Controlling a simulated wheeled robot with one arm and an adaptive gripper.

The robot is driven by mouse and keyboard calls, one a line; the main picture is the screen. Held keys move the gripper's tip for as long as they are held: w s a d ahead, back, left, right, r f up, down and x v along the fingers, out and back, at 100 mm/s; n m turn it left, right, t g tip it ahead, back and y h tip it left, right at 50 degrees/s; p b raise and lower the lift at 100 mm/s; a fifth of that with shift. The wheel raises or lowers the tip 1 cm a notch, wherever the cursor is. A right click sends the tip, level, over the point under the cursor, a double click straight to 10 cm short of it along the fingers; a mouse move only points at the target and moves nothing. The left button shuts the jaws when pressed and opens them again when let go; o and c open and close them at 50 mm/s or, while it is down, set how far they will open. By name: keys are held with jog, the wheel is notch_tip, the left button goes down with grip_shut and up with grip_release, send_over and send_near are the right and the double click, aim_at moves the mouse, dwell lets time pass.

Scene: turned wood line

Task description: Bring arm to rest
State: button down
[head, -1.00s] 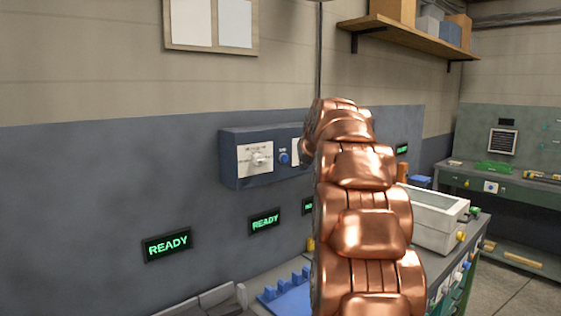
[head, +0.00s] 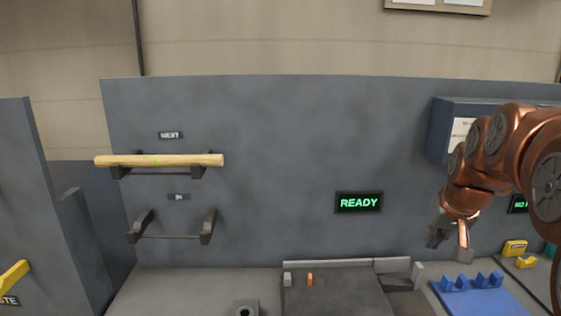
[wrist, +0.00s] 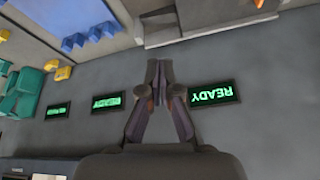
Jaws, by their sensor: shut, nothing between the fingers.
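My arm is copper-coloured and reaches in from the right edge of the head view. My gripper (head: 447,240) hangs in front of the grey back panel (head: 270,150), at the right side of the picture. In the wrist view my gripper (wrist: 159,72) has its fingertips together, with nothing between them. Its fingers point toward the bench edge at the top of that view. No object is in contact with it that I can see.
A wooden rod (head: 190,160) lies on the upper wall brackets; the lower brackets (head: 172,238) are empty. A green READY sign (head: 359,203) is on the panel. A blue rack (head: 480,297) and yellow pieces (head: 515,248) are at lower right. A blue-grey box (head: 445,130) is behind my arm.

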jog(key=s+a+f+n+g, duration=0.1)
jog(key=s+a+f+g, duration=0.1)
jog(key=s+a+f, duration=0.3)
jog(key=s+a+f+n+g, duration=0.1)
jog(key=s+a+f, duration=0.4)
jog(key=s, duration=0.9)
jog(key=s+a+f+n+g, duration=0.1)
jog(key=s+a+f+g, duration=0.2)
jog(key=s, duration=0.7)
jog(key=a+f, duration=0.2)
jog(key=a, duration=0.1)
jog(key=shift+f+g+y, duration=0.35)
jog(key=shift+g+y, duration=0.05)
